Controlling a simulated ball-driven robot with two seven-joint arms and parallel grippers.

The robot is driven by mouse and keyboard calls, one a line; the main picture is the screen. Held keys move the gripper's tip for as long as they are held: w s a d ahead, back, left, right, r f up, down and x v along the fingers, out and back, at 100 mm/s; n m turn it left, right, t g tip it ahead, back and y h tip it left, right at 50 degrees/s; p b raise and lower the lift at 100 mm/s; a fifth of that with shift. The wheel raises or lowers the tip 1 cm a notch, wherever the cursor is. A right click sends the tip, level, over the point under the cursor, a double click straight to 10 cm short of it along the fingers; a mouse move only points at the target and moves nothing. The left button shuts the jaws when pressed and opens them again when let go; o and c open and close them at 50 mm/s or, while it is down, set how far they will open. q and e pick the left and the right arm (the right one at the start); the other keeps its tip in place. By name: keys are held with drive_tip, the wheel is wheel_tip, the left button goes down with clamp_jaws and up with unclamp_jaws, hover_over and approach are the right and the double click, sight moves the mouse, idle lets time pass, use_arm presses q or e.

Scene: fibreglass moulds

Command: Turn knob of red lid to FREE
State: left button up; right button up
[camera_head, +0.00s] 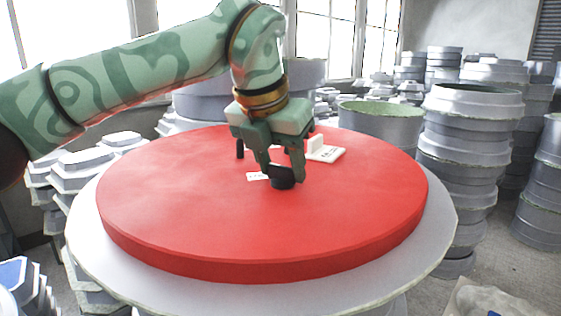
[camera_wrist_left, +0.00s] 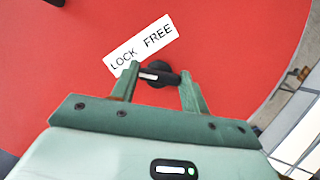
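The red lid (camera_head: 180,215) lies flat on a round grey mould; it fills much of the left wrist view (camera_wrist_left: 60,85). Its black knob (camera_head: 283,183) has a bar across it with a small white mark left of centre in the left wrist view (camera_wrist_left: 160,80), on the LOCK side. A white label (camera_wrist_left: 140,44) reading LOCK and FREE lies beside the knob. My left gripper (camera_head: 283,177) points down at the knob. Its two fingers stand apart, one at each end of the bar, and appear to touch it. My right gripper is not in view.
A white block on a plate (camera_head: 325,152) and a small black post (camera_head: 240,149) stand on the lid behind the knob. The grey mould rim (camera_head: 90,240) surrounds the lid. Stacked grey moulds (camera_head: 470,130) crowd the right and back.

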use_arm(q)
drive_tip(key=shift+r, duration=0.1)
drive_tip(key=shift+c, duration=0.4)
drive_tip(key=shift+r+m+p, duration=0.1)
drive_tip(key=shift+m+p, duration=0.4)
drive_tip(key=shift+p, duration=0.1)
drive_tip(key=shift+m+h+p, duration=0.4)
drive_tip(key=shift+m+p, duration=0.25)
drive_tip(key=shift+m, duration=0.05)
drive_tip(key=m+g+p, duration=0.1)
drive_tip(key=m+p, duration=0.2)
drive_tip(key=p, duration=0.1)
drive_tip(key=m+g+h+p, duration=0.1)
drive_tip(key=m+p, duration=0.2)
drive_tip(key=m+g+p, duration=0.1)
drive_tip(key=m+p, duration=0.2)
drive_tip(key=p, duration=0.1)
drive_tip(key=shift+w+a+r+m+g+h+p, duration=0.1)
drive_tip(key=shift+w+r+m+g+h+p, duration=0.1)
drive_tip(key=shift+w+m+g+h+p, duration=0.15)
drive_tip(key=shift+f+m+g+p, duration=0.2)
drive_tip(key=shift+m+g+p, duration=0.5)
drive_tip(key=shift+m, duration=0.55)
drive_tip(key=shift+f+m+g+p, duration=0.1)
drive_tip(key=shift+m+g+p, duration=0.2)
drive_tip(key=shift+m, duration=0.6)
